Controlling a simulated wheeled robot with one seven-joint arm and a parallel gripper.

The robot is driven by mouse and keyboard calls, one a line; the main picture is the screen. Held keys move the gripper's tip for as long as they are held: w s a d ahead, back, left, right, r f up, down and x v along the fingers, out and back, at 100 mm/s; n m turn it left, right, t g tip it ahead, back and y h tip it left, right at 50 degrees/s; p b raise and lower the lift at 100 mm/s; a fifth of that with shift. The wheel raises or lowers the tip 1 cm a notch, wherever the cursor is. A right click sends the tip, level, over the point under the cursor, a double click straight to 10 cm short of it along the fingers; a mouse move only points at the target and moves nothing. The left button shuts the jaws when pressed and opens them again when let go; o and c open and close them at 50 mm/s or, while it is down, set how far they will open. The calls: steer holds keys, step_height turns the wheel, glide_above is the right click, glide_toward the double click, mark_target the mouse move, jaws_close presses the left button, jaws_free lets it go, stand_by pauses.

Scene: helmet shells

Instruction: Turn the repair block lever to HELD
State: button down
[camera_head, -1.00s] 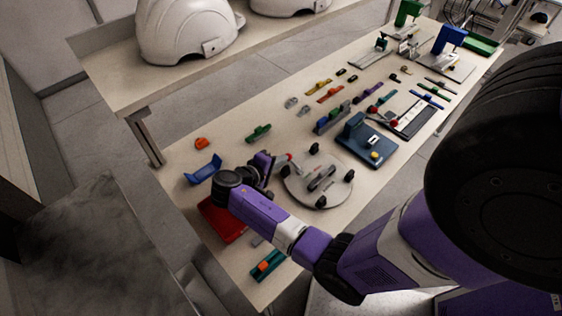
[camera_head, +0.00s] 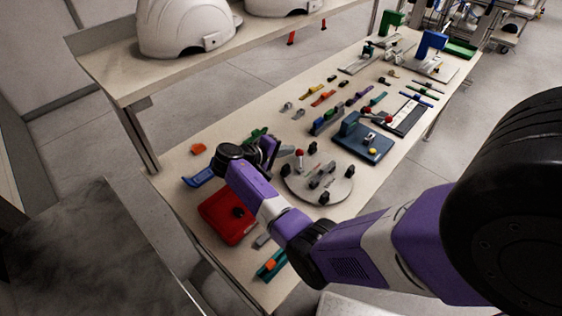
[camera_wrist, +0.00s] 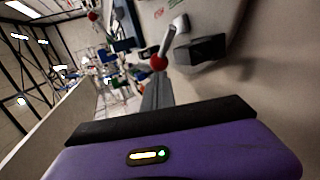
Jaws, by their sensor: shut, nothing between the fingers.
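A round pale plate (camera_head: 332,196) lies on the bench with several black knobs around its edge and metal blocks in the middle. A lever with a red ball knob (camera_head: 300,153) stands at its upper left edge. In the wrist view the red knob (camera_wrist: 158,63) sits on a pale lever arm. My gripper (camera_head: 283,150) is just left of the knob; its grey fingers also show in the wrist view (camera_wrist: 157,88), shut and empty, pointing at the knob. I cannot tell whether they touch it. Small green and red lettering beside the lever is unreadable.
A red box (camera_head: 222,222) with a black knob and a blue cradle (camera_head: 199,178) lie near my forearm. A dark blue fixture (camera_head: 366,150) with another red-knobbed lever stands beyond the plate. Small coloured parts fill the bench further back. White helmet shells (camera_head: 185,27) stand on a shelf.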

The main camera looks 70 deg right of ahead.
steer(key=shift+s+d, duration=0.65)
steer(key=shift+d, duration=0.1)
steer(key=shift+s, duration=0.1)
steer(key=shift+r, duration=0.1)
stand_by(0.3)
